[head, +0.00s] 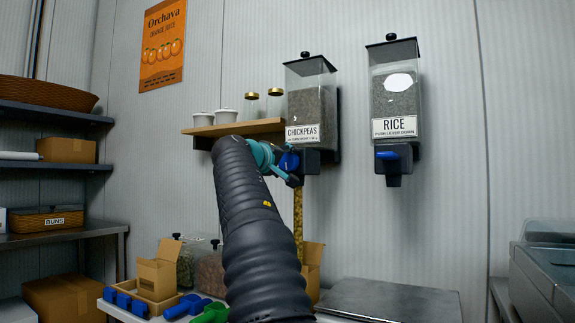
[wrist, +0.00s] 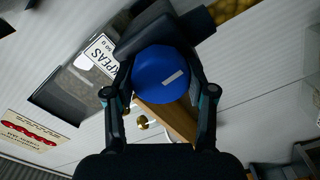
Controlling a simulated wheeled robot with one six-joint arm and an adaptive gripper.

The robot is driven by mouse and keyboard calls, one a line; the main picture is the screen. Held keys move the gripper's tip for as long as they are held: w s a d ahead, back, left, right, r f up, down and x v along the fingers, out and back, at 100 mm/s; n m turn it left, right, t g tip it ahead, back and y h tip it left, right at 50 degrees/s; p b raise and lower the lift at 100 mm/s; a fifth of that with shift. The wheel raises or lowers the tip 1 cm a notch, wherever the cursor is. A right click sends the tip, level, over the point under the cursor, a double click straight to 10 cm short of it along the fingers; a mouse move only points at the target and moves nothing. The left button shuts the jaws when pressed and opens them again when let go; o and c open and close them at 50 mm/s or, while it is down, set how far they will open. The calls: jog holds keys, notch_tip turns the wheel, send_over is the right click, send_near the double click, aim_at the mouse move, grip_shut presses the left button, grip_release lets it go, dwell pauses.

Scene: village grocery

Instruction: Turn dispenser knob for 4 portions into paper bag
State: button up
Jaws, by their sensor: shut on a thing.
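The chickpeas dispenser (head: 312,105) hangs on the wall, labelled CHICKPEAS, with a blue knob (head: 289,161) at its base. My gripper (head: 285,170) is at this knob. In the wrist view, my gripper (wrist: 160,88) is shut on the blue knob (wrist: 160,72), one finger on each side, and a white mark shows on the knob's face. A yellowish column of chickpeas (head: 298,215) shows below the outlet. A brown paper bag (head: 313,265) stands under it, partly hidden by my arm; its inside cannot be seen.
A wooden shelf (head: 240,129) with jars is left of the chickpeas dispenser. Below are a cardboard box (head: 157,275), blue and green scoops (head: 210,312) and a grey metal plate (head: 390,300).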

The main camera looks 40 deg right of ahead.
jog(key=shift+w+f+m, duration=0.1)
jog(key=shift+f+m, duration=0.05)
jog(key=shift+m, duration=0.45)
jog(key=o, duration=1.2)
jog(key=shift+a, duration=0.15)
jog(key=shift+c, duration=0.2)
jog(key=v, duration=1.2)
